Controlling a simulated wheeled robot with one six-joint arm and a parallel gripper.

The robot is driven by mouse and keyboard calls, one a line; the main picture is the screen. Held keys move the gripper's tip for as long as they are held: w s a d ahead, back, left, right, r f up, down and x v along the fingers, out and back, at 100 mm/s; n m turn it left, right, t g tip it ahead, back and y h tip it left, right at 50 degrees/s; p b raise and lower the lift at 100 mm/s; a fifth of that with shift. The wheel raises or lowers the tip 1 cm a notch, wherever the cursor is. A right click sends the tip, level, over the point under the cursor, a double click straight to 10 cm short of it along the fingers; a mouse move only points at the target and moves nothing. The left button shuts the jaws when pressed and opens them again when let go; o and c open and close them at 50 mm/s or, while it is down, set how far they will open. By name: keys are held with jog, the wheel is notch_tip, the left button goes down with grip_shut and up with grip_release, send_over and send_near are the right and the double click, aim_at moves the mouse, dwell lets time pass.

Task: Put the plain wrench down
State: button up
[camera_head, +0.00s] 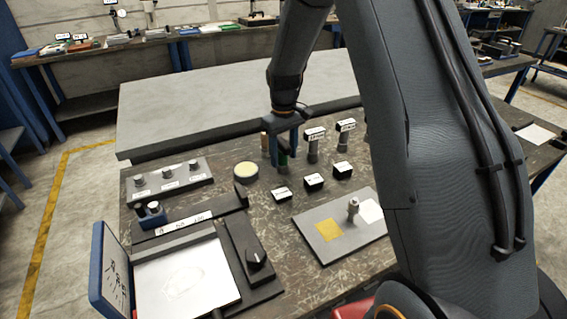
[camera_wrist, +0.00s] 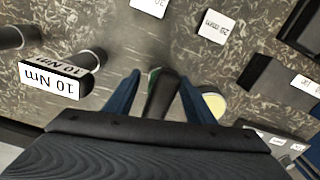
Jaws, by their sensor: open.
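My gripper (camera_head: 283,150) points down over the dark workbench with its blue fingers apart. A dark, unlabelled upright wrench with a green part (camera_head: 283,160) stands between them. In the wrist view, my gripper (camera_wrist: 160,88) has one finger on each side of this dark wrench (camera_wrist: 160,95), with gaps visible at the sides. Its lower end is too small to tell clearly. Two upright wrenches with white labels stand to the right, one nearer (camera_head: 314,145) and one farther (camera_head: 346,138). One label in the wrist view (camera_wrist: 50,80) reads 10 Nm.
Small black labelled blocks, including one at front (camera_head: 281,194), lie before the wrenches. A round pale-yellow pad (camera_head: 245,170) lies left of my gripper. A grey plate (camera_head: 315,247) with a yellow square lies front right. A grey slab (camera_head: 190,115) lies behind.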

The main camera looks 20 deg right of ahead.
aim_at(284, 143)
notch_tip(284, 143, up, 8)
jog(key=shift+f+b, duration=0.2)
jog(key=shift+b, duration=0.6)
jog(key=shift+r, duration=0.35)
jog(key=shift+s+r, duration=0.15)
jog(key=shift+s, duration=0.1)
jog(key=s+f+m, duration=0.3)
jog(key=s+m, duration=0.1)
jog(key=s, duration=2.3)
jog(key=shift+s+m+t, duration=0.2)
jog(key=shift+m+t, duration=0.1)
jog(key=shift+a, duration=0.1)
